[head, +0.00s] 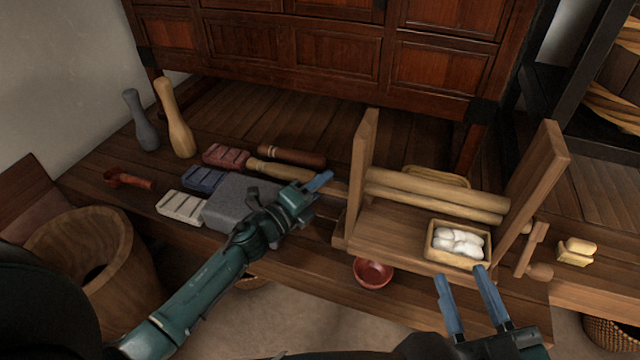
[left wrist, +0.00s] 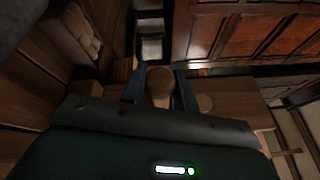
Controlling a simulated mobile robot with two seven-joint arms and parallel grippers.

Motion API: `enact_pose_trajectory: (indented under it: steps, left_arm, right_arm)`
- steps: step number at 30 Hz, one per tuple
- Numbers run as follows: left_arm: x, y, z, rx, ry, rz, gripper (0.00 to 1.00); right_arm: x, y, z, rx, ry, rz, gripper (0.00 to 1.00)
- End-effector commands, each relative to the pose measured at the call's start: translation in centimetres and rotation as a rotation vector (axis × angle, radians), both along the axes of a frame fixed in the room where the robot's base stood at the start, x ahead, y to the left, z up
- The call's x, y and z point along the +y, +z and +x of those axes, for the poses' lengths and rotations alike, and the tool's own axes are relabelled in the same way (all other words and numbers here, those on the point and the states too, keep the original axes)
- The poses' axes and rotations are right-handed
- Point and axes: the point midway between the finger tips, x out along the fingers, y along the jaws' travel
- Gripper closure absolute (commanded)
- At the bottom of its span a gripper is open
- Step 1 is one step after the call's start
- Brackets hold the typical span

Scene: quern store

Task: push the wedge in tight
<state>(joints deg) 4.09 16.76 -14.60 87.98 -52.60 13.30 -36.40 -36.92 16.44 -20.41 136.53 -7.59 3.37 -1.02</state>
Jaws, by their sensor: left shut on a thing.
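My left gripper (head: 319,182) reaches over the grey stone block, by the left upright of a wooden frame. In the left wrist view its fingers (left wrist: 160,88) are closed on a round-ended piece of wood (left wrist: 160,80). It looks like the pale turned wooden rod (head: 275,172), which passes behind the gripper in the head view. My right gripper (head: 468,287) is open and empty, in front of the frame. The wooden frame (head: 359,185) has two uprights with pale rollers (head: 430,197) between them. I cannot tell for certain which piece is the wedge; a small wooden piece (head: 535,240) stands at the right upright.
A box of white lumps (head: 428,250) sits at the frame's front. Moulds (head: 183,207), the stone block (head: 235,200) and two clubs (head: 175,120) crowd the bench's left. A yellow block (head: 576,251) lies right; a cabinet (head: 300,45) closes the back.

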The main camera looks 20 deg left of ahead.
Motion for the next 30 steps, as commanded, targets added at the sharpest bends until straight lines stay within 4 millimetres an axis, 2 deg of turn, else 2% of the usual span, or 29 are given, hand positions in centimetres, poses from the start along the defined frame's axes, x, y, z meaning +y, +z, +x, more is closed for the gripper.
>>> enact_pose_trajectory:
  steps: [4, 10, 18, 19, 26, 30]
  left_arm:
    - [-0.7, 0.1, 0.0, -0.001, -0.002, -0.002, 1.00]
    - [-3.4, 0.1, -0.1, 0.000, -0.002, -0.003, 1.00]
    - [-3.7, 0.0, -0.2, -0.002, -0.006, -0.002, 1.00]
    - [-3.7, 0.0, -0.2, -0.002, -0.007, -0.002, 0.68]
    - [-3.6, 0.0, -0.2, -0.001, -0.003, 0.000, 0.49]
    - [-3.5, 0.0, -0.1, 0.000, -0.002, 0.000, 0.49]
  right_arm:
    - [0.0, 0.1, 0.0, -0.001, 0.000, 0.000, 0.64]
    - [0.0, 0.3, 0.0, -0.005, -0.001, -0.005, 0.64]
    - [-0.1, 0.1, 0.1, -0.004, -0.003, -0.009, 0.64]
    - [-0.1, 0.1, 0.0, -0.004, -0.003, -0.009, 0.64]
    - [-0.1, 0.0, 0.0, -0.002, -0.003, -0.010, 0.64]
    - [-0.1, 0.0, 0.0, -0.001, -0.003, -0.010, 0.64]
